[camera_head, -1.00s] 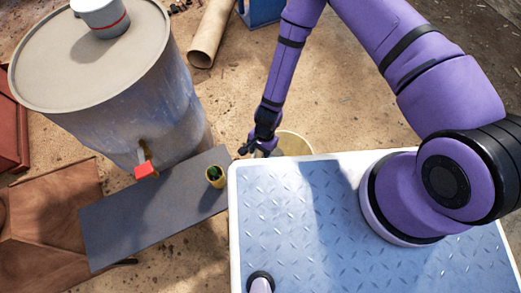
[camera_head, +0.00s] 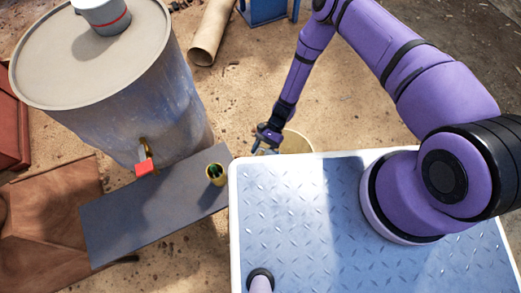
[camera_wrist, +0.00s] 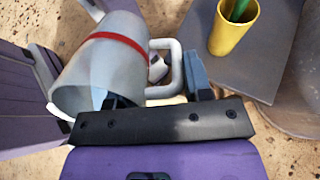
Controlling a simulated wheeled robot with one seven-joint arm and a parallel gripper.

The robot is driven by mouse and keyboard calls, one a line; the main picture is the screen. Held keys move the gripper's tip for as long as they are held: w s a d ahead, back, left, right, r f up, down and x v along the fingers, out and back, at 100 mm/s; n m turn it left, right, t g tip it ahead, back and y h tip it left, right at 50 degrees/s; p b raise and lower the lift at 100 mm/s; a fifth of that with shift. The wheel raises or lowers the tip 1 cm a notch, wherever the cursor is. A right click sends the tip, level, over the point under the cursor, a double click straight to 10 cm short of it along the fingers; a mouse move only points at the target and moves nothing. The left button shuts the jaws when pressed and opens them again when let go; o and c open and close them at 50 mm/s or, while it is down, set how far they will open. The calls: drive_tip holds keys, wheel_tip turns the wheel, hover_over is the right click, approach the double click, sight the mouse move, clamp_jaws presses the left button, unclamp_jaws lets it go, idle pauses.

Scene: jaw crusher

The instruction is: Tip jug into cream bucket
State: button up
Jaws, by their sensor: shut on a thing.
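In the wrist view, a pale grey jug (camera_wrist: 100,72) with a red band lies tilted across the left, its wide end toward the lower left. My gripper (camera_wrist: 158,92) is shut on the jug's white handle (camera_wrist: 178,68). In the head view, my gripper (camera_head: 266,139) is just beyond the platform's far edge, in front of the cream bucket (camera_head: 297,143). The platform hides the bucket's lower part. The jug is not clearly visible in the head view. I cannot tell whether anything is leaving it.
A large drum (camera_head: 130,95) with a red-handled tap (camera_head: 146,168) stands at left, with a red-banded white container (camera_head: 102,15) on top. A grey board (camera_head: 140,212) bears a yellow cup (camera_head: 216,174). A cardboard tube (camera_head: 211,32) lies behind. My platform fills the front.

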drive_tip(key=shift+w+d+f+g+y, duration=0.25)
drive_tip(key=shift+f+g+y, duration=0.4)
drive_tip(key=shift+g, duration=0.2)
drive_tip(key=shift+w+d+f+g+y, duration=0.15)
drive_tip(key=shift+w+f+g+y, duration=0.15)
drive_tip(key=shift+f+g+y, duration=0.45)
drive_tip(key=shift+w+d+f+g+y, duration=0.3)
drive_tip(key=shift+g+y, duration=0.2)
drive_tip(key=shift+g, duration=0.5)
drive_tip(key=shift+a+f, duration=0.1)
drive_tip(key=t+h, duration=0.1)
drive_tip(key=r+t+h, duration=0.1)
drive_tip(key=t, duration=0.1)
drive_tip(key=t+h, duration=0.3)
drive_tip(key=t, duration=0.1)
drive_tip(key=shift+s+r+t+h, duration=0.1)
drive_tip(key=shift+r+t+h, duration=0.25)
drive_tip(key=shift+t+h, duration=0.05)
drive_tip(key=t+h, duration=0.2)
drive_tip(key=t, duration=0.1)
drive_tip(key=r+t+h, duration=0.1)
drive_tip(key=t+h, duration=0.1)
drive_tip(key=shift+a+t+h, duration=0.1)
drive_tip(key=shift+t+h, duration=0.2)
drive_tip(key=shift+t, duration=0.1)
drive_tip(key=shift+r+t+h, duration=0.2)
drive_tip(key=shift+t+h, duration=0.5)
drive_tip(key=shift+t, duration=0.2)
